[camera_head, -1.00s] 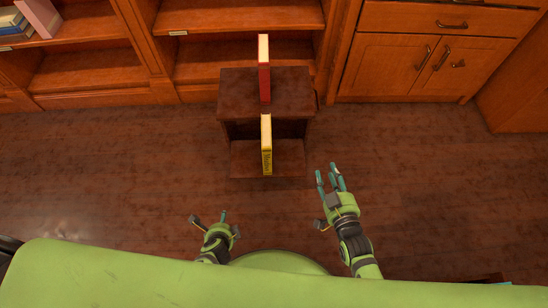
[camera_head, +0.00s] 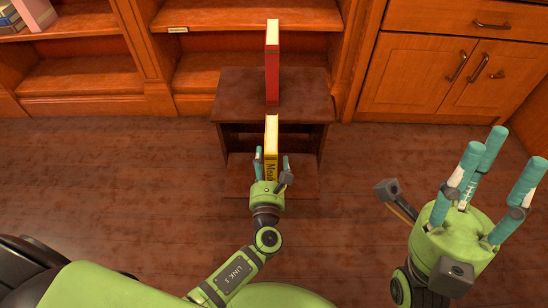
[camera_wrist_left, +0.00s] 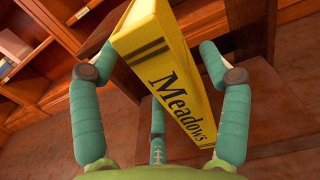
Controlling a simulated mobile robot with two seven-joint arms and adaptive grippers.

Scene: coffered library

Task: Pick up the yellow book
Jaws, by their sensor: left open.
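The yellow book (camera_head: 271,132) stands upright on the lower step of a small dark wooden step stool (camera_head: 232,108). In the left wrist view the yellow book (camera_wrist_left: 175,95) shows its spine with the word "Meadows". My left gripper (camera_head: 271,160) is at the near end of the book. Its fingers are open on both sides of the spine, with a third finger low beside it. I see no clear grip on the book. The lower part of the book is hidden behind the hand. My right gripper (camera_head: 500,157) is raised at the right, its fingers spread and empty.
A red book (camera_head: 272,65) stands upright on the stool's top step. Wooden shelves (camera_head: 80,80) line the back, with several books (camera_head: 25,15) at the far left. A cabinet (camera_head: 430,75) stands at the back right. The brown floor is clear on both sides.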

